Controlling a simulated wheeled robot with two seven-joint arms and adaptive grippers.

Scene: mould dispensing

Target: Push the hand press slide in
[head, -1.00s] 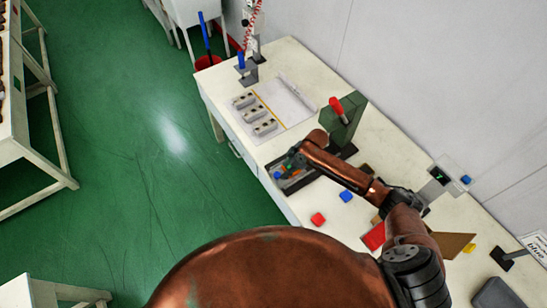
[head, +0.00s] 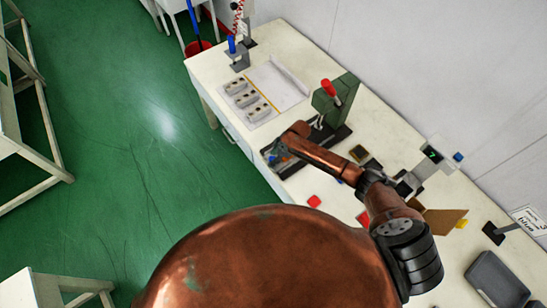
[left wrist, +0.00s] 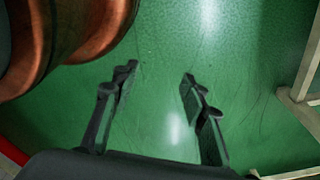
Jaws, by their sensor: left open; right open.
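The hand press (head: 345,92) is a green upright body with a red handle, standing toward the back of the white table. Its dark base and slide (head: 335,134) extend toward the table's front edge. My right arm crosses over the slide and hides part of it. My right gripper (head: 277,154) is at the slide's front end, small and partly hidden by the arm; it is open. I cannot tell whether it touches the slide. My left gripper (left wrist: 160,78) shows in the left wrist view, open and empty above the green floor.
Grey moulds (head: 243,97) and a white sheet (head: 280,86) lie left of the press. A small display stand (head: 432,157), a brown board (head: 443,221) and a dark grey box (head: 497,281) are on the right.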

